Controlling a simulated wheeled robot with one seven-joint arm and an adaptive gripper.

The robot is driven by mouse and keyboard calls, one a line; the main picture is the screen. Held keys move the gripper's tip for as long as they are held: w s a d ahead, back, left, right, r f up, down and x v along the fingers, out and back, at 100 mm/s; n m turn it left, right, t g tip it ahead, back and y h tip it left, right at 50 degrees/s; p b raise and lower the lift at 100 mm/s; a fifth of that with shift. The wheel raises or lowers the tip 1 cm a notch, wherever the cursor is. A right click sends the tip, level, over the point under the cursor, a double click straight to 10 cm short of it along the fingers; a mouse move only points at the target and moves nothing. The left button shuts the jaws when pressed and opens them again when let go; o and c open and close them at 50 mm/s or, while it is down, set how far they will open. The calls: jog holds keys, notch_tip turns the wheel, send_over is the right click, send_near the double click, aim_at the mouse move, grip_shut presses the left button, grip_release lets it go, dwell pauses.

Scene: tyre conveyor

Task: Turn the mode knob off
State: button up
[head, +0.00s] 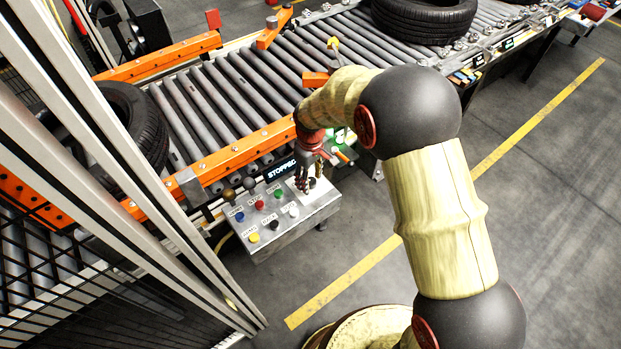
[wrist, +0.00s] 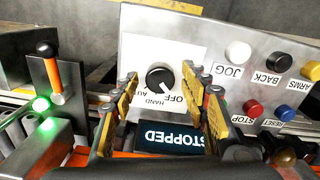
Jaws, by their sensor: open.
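The mode knob (wrist: 160,78) is round and black on a white plate with the labels OFF, HAND and a partly hidden AUTO, seen upside down in the wrist view. A white mark on the knob's lower right side appears to face the OFF side; its exact setting is hard to tell. My gripper (wrist: 163,82) is open, its yellow-and-black fingers on both sides of the knob with gaps, so it is not gripped. In the head view my gripper (head: 308,178) is over the right end of the control box (head: 290,237) and partly hides the knob.
A display (wrist: 172,139) reads STOPPED beside the plate. Several coloured push buttons, including a red one (wrist: 253,107), sit to the right of the knob. A black-knobbed lever (wrist: 46,50) and a green light (wrist: 41,104) stand to the left. The roller conveyor (head: 235,90) carries tyres.

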aim_at(311, 180)
notch_tip(311, 180, up, 12)
dwell(0.8)
dwell(0.4)
